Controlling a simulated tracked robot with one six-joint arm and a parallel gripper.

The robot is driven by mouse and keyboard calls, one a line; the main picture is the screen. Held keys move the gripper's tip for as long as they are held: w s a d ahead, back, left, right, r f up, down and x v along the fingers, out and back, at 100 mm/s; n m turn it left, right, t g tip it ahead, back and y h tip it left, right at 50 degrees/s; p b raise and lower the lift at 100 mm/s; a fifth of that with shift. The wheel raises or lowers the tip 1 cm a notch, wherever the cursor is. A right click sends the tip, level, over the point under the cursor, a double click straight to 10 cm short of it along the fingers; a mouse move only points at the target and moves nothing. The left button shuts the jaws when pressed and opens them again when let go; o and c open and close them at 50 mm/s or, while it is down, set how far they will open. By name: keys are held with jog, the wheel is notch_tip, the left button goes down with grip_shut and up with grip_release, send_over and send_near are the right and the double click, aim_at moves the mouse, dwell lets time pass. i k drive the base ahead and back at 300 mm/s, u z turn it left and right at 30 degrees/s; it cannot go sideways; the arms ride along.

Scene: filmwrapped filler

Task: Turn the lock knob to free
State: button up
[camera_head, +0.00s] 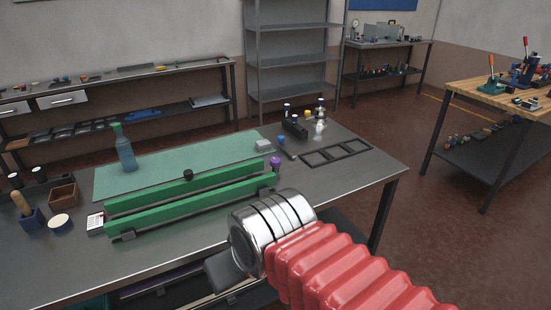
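A fixture with two long parallel green bars (195,201) lies along the front of the workbench. A round black knob (188,175) shows near the middle of the bars. A purple knob (275,162) stands at their right end. I cannot tell which is the lock knob, or how either is turned. My arm comes in from the lower right with red bellows and a chrome collar. My gripper (225,272) shows as a dark grey part left of the collar, in front of the bench edge and apart from both knobs. Its fingers cannot be made out.
A green mat (165,160) behind the bars carries a teal bottle (124,152) and a pale block (263,145). A black frame (336,152) and small metal items stand at the right. A wooden box (63,194) and cups are left.

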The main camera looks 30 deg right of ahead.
aim_at(274, 162)
jog(key=z, duration=0.05)
jog(key=i, duration=1)
jog(key=u, duration=0.05)
